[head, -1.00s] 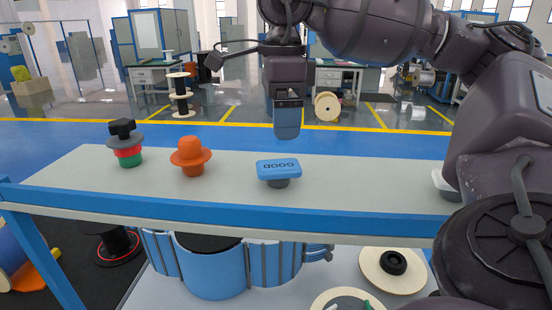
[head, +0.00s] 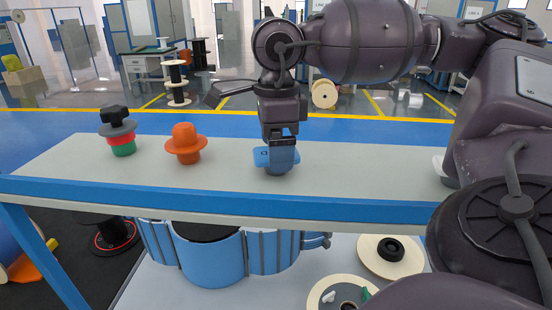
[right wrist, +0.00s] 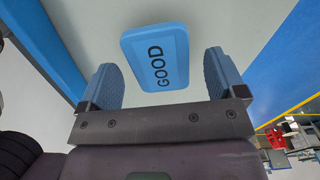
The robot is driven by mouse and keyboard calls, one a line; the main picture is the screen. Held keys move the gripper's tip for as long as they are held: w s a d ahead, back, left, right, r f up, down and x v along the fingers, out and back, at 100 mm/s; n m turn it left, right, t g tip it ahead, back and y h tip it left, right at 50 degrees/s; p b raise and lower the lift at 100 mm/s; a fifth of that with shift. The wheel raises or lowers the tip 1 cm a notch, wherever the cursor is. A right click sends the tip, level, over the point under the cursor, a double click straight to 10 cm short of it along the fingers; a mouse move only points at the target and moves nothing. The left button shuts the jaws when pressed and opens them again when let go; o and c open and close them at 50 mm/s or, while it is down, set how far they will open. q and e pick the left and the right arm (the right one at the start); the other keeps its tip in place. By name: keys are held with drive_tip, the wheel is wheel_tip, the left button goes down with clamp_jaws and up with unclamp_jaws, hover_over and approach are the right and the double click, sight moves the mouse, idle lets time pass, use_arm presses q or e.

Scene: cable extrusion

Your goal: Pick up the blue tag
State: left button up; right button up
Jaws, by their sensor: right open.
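In the right wrist view the tag (right wrist: 155,55) shows between the two blue ribbed fingers of my right gripper (right wrist: 160,65). The fingers are apart, one on each side, with a gap visible at both sides. My left gripper is not in view.
An orange knob-shaped piece (head: 186,145) and a stack of black, grey, red and green parts (head: 122,132) stand to the left on the shelf top (head: 360,165). A blue rail (head: 380,227) runs along its front edge. The top right of the tag is clear.

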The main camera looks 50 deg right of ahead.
drive_tip(key=shift+f, duration=1.25)
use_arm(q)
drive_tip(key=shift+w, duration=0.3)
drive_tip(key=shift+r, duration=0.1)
use_arm(e)
drive_tip(key=shift+c, duration=0.4)
drive_tip(key=c, duration=0.9)
drive_tip(key=shift+c, duration=0.2)
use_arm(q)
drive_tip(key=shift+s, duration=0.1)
use_arm(e)
drive_tip(key=shift+r, duration=0.1)
drive_tip(key=shift+r, duration=0.25)
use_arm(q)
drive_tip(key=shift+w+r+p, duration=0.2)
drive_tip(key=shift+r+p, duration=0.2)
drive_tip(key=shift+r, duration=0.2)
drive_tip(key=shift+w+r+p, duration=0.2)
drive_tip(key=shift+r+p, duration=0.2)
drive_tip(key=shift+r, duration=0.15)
use_arm(e)
wheel_tip(320, 180, up, 19)
drive_tip(key=shift+r, duration=0.2)
